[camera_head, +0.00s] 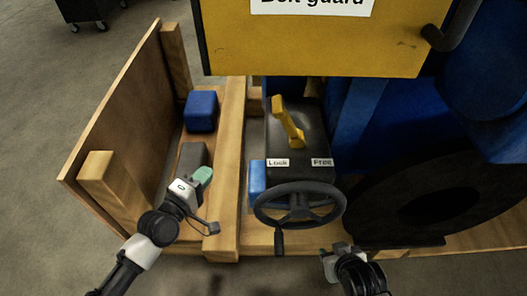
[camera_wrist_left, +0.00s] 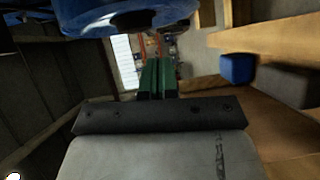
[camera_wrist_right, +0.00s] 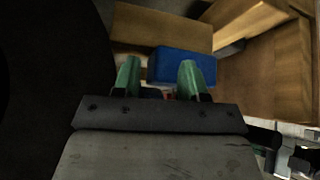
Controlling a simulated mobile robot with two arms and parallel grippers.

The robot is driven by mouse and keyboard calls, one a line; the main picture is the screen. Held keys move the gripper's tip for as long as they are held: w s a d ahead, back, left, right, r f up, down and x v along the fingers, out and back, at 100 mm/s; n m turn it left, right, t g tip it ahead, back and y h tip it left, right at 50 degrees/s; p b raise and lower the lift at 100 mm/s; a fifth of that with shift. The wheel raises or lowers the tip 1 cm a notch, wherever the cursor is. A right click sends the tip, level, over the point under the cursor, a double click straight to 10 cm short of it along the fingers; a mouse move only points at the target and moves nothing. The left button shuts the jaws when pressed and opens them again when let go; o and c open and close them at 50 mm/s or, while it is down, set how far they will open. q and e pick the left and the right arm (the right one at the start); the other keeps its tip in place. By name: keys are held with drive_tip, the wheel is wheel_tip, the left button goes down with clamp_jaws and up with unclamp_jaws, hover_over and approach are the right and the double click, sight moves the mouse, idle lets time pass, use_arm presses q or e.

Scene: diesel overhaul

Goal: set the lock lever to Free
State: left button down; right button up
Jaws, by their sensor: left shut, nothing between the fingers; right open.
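The yellow lock lever (camera_head: 288,122) stands on top of a dark box (camera_head: 305,140) in the head view. It leans with its upper end toward the left, over the side of the "Lock" label (camera_head: 278,162). The "Free" label (camera_head: 322,162) is on the box's right front. My left gripper (camera_head: 203,176) is shut and empty, left of the box beyond a wooden beam; its green fingers are together in the left wrist view (camera_wrist_left: 158,78). My right gripper (camera_head: 340,250) is open and empty, low and right of the handwheel; its fingers are apart in the right wrist view (camera_wrist_right: 160,80).
A black handwheel (camera_head: 299,205) with a crank handle sits in front of the lever box. A yellow bolt guard (camera_head: 320,40) hangs above and behind it. A large black disc (camera_head: 430,200) stands at right. Wooden crate beams (camera_head: 230,150) and a blue block (camera_head: 201,111) are at left.

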sight(288, 123)
use_arm(q)
drive_tip(key=s+d+r+n+h+b, duration=0.1)
drive_tip(key=s+d+r+h+b, duration=0.1)
drive_tip(key=r, duration=0.3)
drive_tip(key=s+d+r+n+h+b, duration=0.1)
drive_tip(key=s+d+r+h+b, duration=0.1)
drive_tip(key=s+r+h, duration=0.1)
wheel_tip(288, 123, up, 3)
drive_tip(key=shift+s+d+f+t+h, duration=0.1)
drive_tip(key=shift+s+d+t+h, duration=0.1)
drive_tip(key=shift+d+t+h, duration=0.25)
use_arm(e)
wheel_tip(288, 123, up, 8)
drive_tip(key=t, duration=0.2)
drive_tip(key=shift+s, duration=0.3)
use_arm(q)
drive_tip(key=s+d+p+x, duration=0.1)
drive_tip(key=s+d+x, duration=0.1)
drive_tip(key=x, duration=1)
drive_tip(key=shift+w+d+r+p, duration=0.15)
drive_tip(key=shift+w+r+p, duration=0.2)
drive_tip(key=shift+r, duration=0.15)
use_arm(e)
drive_tip(key=s+d+f+g+h, duration=0.1)
drive_tip(key=s+d+f+g, duration=0.1)
drive_tip(key=s+g, duration=0.3)
drive_tip(key=shift+s+d+f+g, duration=0.25)
drive_tip(key=shift+s+d+g, duration=0.05)
drive_tip(key=shift+s, duration=1)
drive_tip(key=shift+r, duration=0.15)
